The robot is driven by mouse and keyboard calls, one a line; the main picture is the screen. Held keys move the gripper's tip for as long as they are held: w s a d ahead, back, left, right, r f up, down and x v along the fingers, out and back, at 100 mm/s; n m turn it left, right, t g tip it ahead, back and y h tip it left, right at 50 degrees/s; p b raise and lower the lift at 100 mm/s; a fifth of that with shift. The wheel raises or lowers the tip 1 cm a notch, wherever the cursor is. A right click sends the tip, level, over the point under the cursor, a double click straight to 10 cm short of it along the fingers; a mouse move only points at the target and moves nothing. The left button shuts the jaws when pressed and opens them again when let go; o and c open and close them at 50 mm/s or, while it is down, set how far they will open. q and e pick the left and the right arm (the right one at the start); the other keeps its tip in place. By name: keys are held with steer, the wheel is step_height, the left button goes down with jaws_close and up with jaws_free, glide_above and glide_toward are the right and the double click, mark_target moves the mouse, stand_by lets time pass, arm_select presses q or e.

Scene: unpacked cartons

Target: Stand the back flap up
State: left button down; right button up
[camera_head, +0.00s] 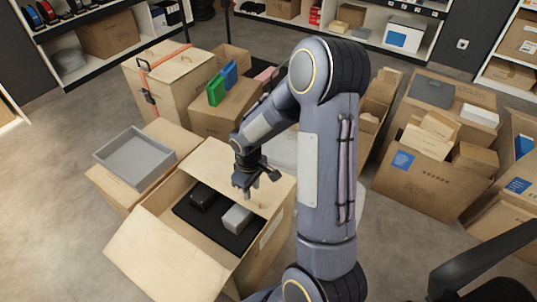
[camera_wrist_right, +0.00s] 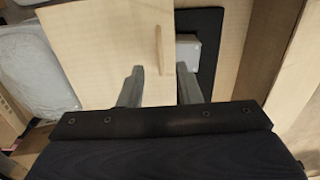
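The open carton (camera_head: 257,259) stands in front of me, its near flap (camera_head: 152,256) spread outward. The pale back flap (camera_head: 215,163) slopes in over the rear of the opening; its exact tilt is hard to tell. My right gripper (camera_head: 246,190) is just above this flap. Its fingers (camera_wrist_right: 160,90) are apart, one on each side of the tab's line, with nothing visibly clamped. My left gripper is not in view.
Inside the carton are a black box (camera_head: 202,197) and a grey box (camera_head: 237,218) on black foam. A grey tray (camera_head: 134,158) sits on a carton at left. A strapped carton (camera_head: 165,80) and one with green and blue items (camera_head: 226,107) stand behind. Full cartons crowd the right.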

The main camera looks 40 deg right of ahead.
mark_target(252, 199)
steer(key=shift+f+b, duration=2.25)
steer(key=shift+f, duration=0.7)
steer(key=shift+c, duration=0.3)
steer(key=shift+r, duration=0.1)
steer(key=c, duration=0.6)
